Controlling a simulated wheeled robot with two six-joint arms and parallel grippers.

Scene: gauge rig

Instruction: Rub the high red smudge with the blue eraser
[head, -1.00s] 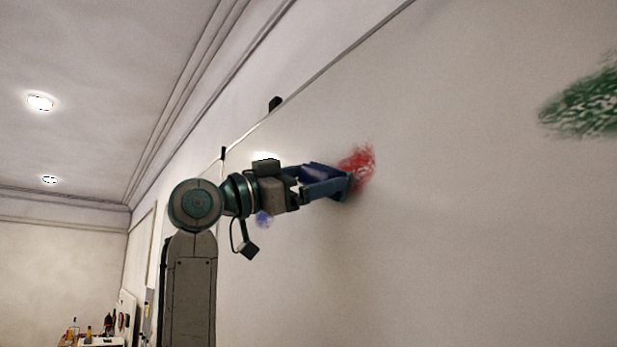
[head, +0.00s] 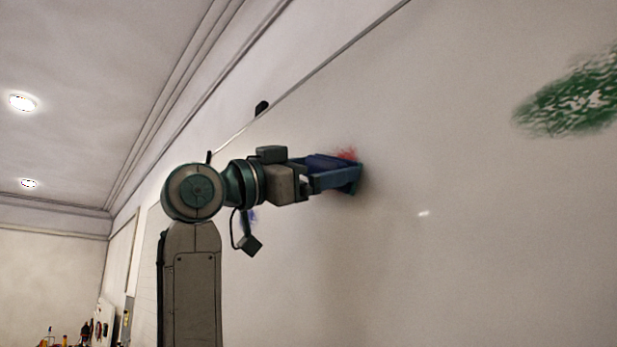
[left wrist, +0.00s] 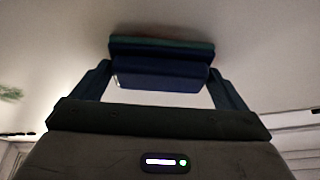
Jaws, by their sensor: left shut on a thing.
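The red smudge (head: 346,154) is on the whiteboard. Only its upper part shows in the head view, above the eraser; the rest is hidden or gone, I cannot tell which. The blue eraser (head: 330,162) is held against or very near the board at the smudge. My left gripper (head: 352,178) is shut on it. In the left wrist view the eraser (left wrist: 160,74) lies across between the two fingers, its far face towards the board. The red smudge is not visible in the left wrist view. My right gripper is not in view.
A big green smudge (head: 575,95) is on the whiteboard (head: 480,260) to the right. A small blue smudge (head: 250,216) shows behind my left arm. A dark clip (head: 261,108) sits at the board's top edge.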

